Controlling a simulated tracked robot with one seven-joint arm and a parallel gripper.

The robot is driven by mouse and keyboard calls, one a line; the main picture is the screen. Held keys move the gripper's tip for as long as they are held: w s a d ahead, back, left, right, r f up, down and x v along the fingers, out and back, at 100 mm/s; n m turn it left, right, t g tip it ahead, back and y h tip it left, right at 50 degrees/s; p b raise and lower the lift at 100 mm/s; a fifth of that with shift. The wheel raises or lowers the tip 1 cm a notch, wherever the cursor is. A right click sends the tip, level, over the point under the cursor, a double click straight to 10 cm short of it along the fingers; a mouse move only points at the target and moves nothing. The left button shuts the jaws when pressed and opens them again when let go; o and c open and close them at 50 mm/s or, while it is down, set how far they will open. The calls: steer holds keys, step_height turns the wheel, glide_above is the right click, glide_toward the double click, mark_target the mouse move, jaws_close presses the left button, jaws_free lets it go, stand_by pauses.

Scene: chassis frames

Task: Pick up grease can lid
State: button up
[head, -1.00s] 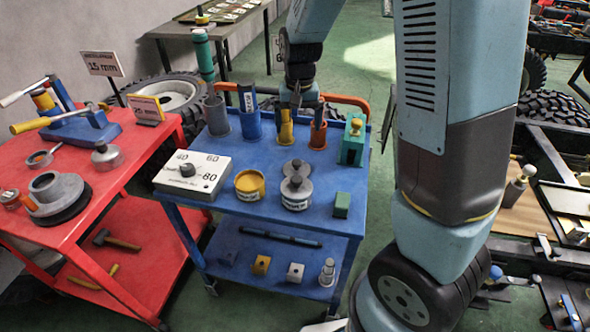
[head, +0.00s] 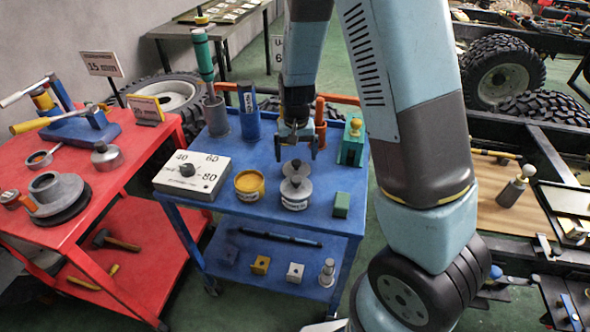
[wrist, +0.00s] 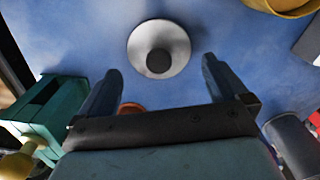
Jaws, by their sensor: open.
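The grease can lid is a grey disc with a dark round knob. It lies flat on the blue cart top (head: 215,215) in the head view. My gripper (head: 296,153) is open and empty, pointing down just behind and above the lid. In the wrist view the lid (wrist: 178,38) shows whole, beyond and between the open fingertips (wrist: 161,66).
A white dial box (head: 192,176) stands at left. A green block (head: 341,204) and green vise-like box (head: 352,148) stand at right. A red cart (head: 130,195) is further left.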

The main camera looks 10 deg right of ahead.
mark_target(296, 161)
steer(key=shift+s+f, duration=0.15)
steer(key=shift+f, duration=1.9)
steer(key=shift+c, duration=0.5)
steer(key=c, duration=0.6)
